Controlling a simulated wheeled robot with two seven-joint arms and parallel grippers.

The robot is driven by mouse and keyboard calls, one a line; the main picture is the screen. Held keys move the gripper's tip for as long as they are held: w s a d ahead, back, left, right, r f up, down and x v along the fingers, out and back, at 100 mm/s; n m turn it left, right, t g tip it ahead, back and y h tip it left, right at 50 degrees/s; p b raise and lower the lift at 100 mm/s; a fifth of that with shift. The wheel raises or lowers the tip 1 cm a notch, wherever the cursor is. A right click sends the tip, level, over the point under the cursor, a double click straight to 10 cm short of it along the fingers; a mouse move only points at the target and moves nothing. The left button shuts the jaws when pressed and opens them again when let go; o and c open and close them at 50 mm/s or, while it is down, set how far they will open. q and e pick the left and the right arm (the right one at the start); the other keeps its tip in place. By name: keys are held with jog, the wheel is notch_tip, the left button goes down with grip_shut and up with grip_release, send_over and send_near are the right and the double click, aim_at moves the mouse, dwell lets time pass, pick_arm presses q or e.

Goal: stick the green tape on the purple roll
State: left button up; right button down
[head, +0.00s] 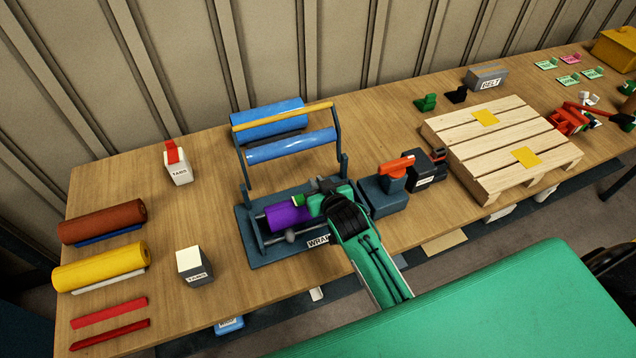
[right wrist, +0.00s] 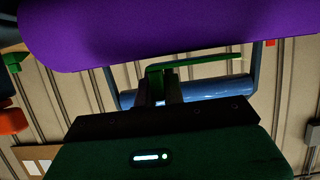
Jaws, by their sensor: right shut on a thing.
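The purple roll (head: 287,215) lies in the blue wrapping stand (head: 262,252) in the head view. It fills the top of the right wrist view (right wrist: 180,28). My right gripper (head: 322,198) is at the roll's right end; in the right wrist view its dark fingers (right wrist: 164,88) are shut on the green tape (right wrist: 205,60), a thin bent strip. The strip appears just below the roll in that view; I cannot tell whether they touch. In the head view the gripper partly hides the tape and the roll's right end. My left gripper is not in view.
A raised blue frame with rollers (head: 292,146) stands behind the roll. A dark blue block with an orange handle (head: 396,168) is close right of my gripper. A pallet (head: 490,150) is farther right. Two white-labelled tab boxes (head: 180,172) (head: 194,264) stand left.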

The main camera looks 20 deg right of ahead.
jog(key=shift+f, duration=0.55)
dwell(0.8)
jog(key=shift+s, duration=0.1)
dwell(0.6)
jog(key=c, duration=1.4)
grip_release()
jog(key=shift+c, duration=0.2)
jog(key=shift+r, duration=0.1)
jog(key=b+v, duration=0.3)
jog(key=v, duration=1)
jog(key=shift+s+r+b, duration=0.2)
jog(key=shift+s+b, duration=0.05)
jog(key=shift+b, duration=0.15)
jog(key=shift+s, duration=0.1)
